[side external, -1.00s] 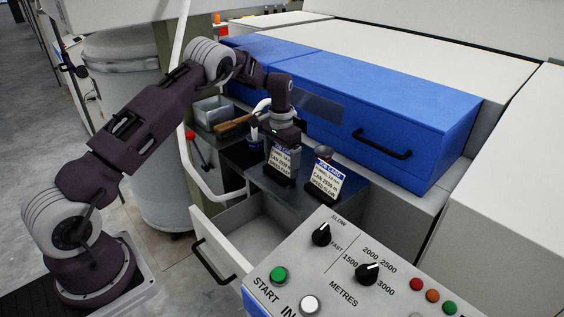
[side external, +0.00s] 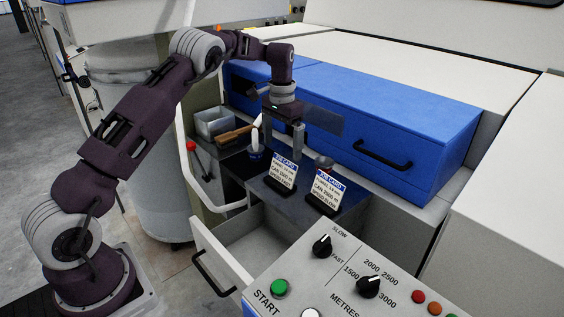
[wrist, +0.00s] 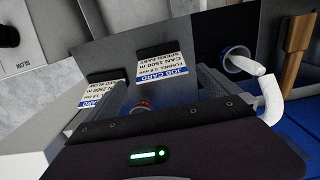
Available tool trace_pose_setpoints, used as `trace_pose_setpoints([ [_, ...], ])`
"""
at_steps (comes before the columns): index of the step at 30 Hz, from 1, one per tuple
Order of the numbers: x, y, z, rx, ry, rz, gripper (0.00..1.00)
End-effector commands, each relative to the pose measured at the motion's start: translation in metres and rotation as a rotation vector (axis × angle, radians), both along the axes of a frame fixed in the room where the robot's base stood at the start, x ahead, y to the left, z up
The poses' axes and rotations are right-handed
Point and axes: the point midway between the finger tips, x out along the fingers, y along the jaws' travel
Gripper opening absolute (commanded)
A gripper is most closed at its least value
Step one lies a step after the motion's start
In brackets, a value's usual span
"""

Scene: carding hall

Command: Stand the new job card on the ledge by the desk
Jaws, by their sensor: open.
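Two white job cards with blue headings stand tilted back in dark bases on the dark ledge (side external: 262,190). The left card (side external: 283,174) reads CAN 1500 m, SPEED FAST in the wrist view (wrist: 165,74). The right card (side external: 325,188) reads CAN 2500 m, SPEED SLOW; it also shows, partly hidden by a finger, in the wrist view (wrist: 103,92). I cannot tell from looks which is new. My gripper (side external: 283,142) is open and empty, above and just behind the left card, apart from it. Its fingers frame that card in the wrist view.
A blue pot (side external: 256,158) with a white item stands left of the cards. A brush with a wooden handle (side external: 232,135) and a grey bin (side external: 214,122) lie beyond. A small tin (side external: 323,163) stands behind the right card. An open drawer (side external: 222,252) and control panel (side external: 345,270) are in front.

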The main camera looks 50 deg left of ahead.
Motion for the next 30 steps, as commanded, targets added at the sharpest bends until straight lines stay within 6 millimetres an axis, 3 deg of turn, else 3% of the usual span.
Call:
trace_pose_setpoints([
  [3, 0.0, 0.0, 0.015, 0.001, -0.001, 0.0, 1.0],
  [10, -0.003, -0.003, 0.028, -0.001, -0.009, 0.006, 1.0],
  [11, -0.005, -0.006, 0.037, -0.002, -0.02, 0.011, 1.0],
  [14, -0.028, -0.027, 0.089, -0.014, -0.079, 0.037, 1.0],
  [17, -0.076, -0.061, 0.147, -0.03, -0.157, 0.058, 1.0],
  [18, -0.1, -0.076, 0.166, -0.037, -0.188, 0.062, 1.0],
  [20, -0.142, -0.098, 0.189, -0.043, -0.238, 0.06, 1.0],
  [21, -0.173, -0.112, 0.199, -0.045, -0.271, 0.056, 1.0],
  [24, -0.252, -0.142, 0.205, -0.04, -0.354, 0.036, 1.0],
  [27, -0.315, -0.159, 0.188, -0.025, -0.423, 0.016, 1.0],
  [30, -0.353, -0.165, 0.168, -0.009, -0.468, 0.005, 1.0],
])
